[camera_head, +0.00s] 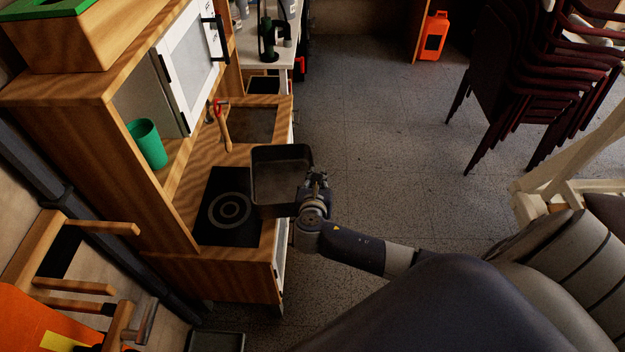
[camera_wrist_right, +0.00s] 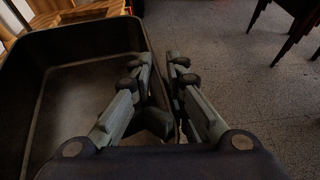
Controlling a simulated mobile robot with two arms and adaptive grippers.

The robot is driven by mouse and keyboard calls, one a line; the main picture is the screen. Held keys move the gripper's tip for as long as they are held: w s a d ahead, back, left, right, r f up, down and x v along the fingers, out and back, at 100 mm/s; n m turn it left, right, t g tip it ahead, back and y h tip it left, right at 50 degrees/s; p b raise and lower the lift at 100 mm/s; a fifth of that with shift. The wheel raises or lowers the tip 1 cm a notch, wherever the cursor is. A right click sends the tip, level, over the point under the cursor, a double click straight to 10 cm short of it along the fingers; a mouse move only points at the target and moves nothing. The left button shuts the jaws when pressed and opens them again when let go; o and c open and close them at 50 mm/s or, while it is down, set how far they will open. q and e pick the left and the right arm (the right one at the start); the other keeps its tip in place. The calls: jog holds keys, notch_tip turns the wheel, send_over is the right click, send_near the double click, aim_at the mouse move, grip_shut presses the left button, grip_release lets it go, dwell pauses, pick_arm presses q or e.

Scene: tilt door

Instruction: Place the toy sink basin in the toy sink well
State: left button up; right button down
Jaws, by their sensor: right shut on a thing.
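The toy sink basin (camera_head: 280,176) is a dark, open rectangular tub. My right gripper (camera_head: 316,182) is shut on its right wall and holds it at the front edge of the wooden toy kitchen, over the right part of the black hob. In the right wrist view the basin (camera_wrist_right: 80,85) fills the left side, and the gripper (camera_wrist_right: 165,75) has one finger on each side of the basin's wall. The toy sink well (camera_head: 252,124) is a dark rectangular recess in the counter, beyond the basin. My left gripper is not in view.
The black hob (camera_head: 228,205) lies in the near part of the counter. A red-and-wood tool (camera_head: 222,128) rests by the well's left edge. A green cup (camera_head: 147,144) stands on the shelf at left. Stacked chairs (camera_head: 540,75) stand at right; the floor between is clear.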

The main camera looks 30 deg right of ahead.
jog(key=c, duration=2.2)
grip_release()
grip_shut()
